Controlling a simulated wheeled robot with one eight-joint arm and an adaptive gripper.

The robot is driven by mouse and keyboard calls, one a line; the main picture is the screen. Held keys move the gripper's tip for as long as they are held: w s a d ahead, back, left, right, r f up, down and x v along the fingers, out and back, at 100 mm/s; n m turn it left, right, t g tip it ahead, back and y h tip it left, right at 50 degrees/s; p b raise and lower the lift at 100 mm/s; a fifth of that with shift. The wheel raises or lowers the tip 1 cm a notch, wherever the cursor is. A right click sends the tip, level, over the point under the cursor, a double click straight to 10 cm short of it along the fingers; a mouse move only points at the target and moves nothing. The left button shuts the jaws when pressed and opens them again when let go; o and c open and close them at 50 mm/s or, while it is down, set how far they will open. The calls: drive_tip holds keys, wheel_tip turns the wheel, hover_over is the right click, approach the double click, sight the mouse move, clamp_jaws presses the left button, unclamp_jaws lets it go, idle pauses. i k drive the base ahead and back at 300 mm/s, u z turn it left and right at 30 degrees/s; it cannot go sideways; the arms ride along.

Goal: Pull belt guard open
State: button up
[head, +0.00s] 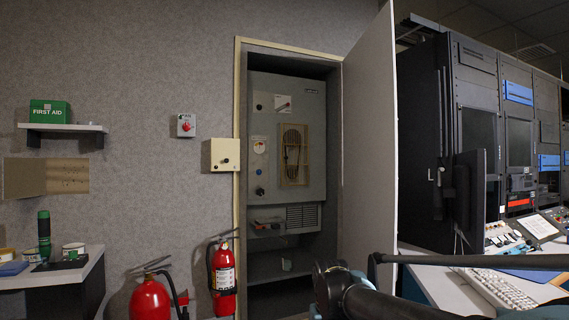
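The belt guard, seemingly the yellow framed panel (306,156), is on the right part of the grey winch console (262,105) in the open recess. A dark, elongated belt loop shows within its frame. The guard looks closed against the console face, but at this distance I cannot be sure. Part of my arm crosses the lower right, well in front of the recess. My gripper's fingers do not show.
A tall light door panel (369,150) stands open at the recess's right. Fire extinguishers (222,275) (150,300) stand at the lower left. A desk with a keyboard (495,289) and dark racks (425,140) fill the right. A small shelf (62,128) holds a first aid box.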

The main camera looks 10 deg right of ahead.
sight(286, 158)
drive_tip(key=i, duration=0.95)
